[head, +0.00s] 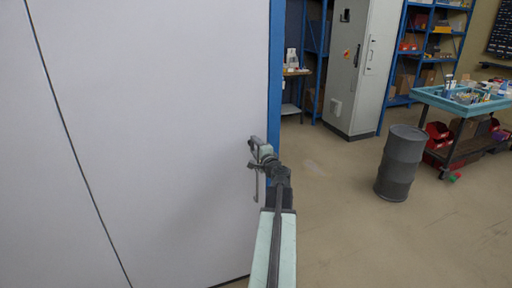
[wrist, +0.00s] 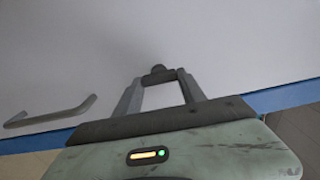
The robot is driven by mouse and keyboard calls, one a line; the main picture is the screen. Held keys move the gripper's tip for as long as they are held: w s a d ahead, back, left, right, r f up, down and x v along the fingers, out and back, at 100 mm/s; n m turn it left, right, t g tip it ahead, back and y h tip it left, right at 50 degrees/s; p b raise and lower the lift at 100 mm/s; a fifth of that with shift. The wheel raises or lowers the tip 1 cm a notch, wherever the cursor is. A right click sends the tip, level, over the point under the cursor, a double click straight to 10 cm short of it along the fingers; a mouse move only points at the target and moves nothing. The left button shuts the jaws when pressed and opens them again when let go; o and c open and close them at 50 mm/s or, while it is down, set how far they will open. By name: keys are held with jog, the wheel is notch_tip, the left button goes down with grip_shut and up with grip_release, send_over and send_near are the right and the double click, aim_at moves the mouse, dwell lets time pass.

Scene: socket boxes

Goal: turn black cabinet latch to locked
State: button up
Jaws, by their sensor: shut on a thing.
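The large pale grey cabinet door (head: 150,130) fills the left of the head view, with a blue edge on its right. The black latch (wrist: 157,74) is a small dark piece on the door face, between my fingertips in the wrist view. My gripper (wrist: 160,80) is shut on it, one finger on each side. In the head view my gripper (head: 260,150) reaches the door near its right edge and covers most of the latch. The latch's turned angle cannot be told.
A grey bar handle (wrist: 52,114) is on the door beside my gripper. A dark drum (head: 400,165) stands on the floor at right, before a blue-topped cart (head: 462,103). A tall grey cabinet (head: 362,65) stands behind. Floor between is open.

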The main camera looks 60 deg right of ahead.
jog(key=o, duration=1.4)
jog(key=shift+c, duration=0.2)
jog(key=shift+s, duration=0.1)
jog(key=v, duration=0.7)
jog(key=shift+s+a, duration=0.2)
jog(key=shift+a, duration=0.05)
jog(key=shift+w, duration=0.1)
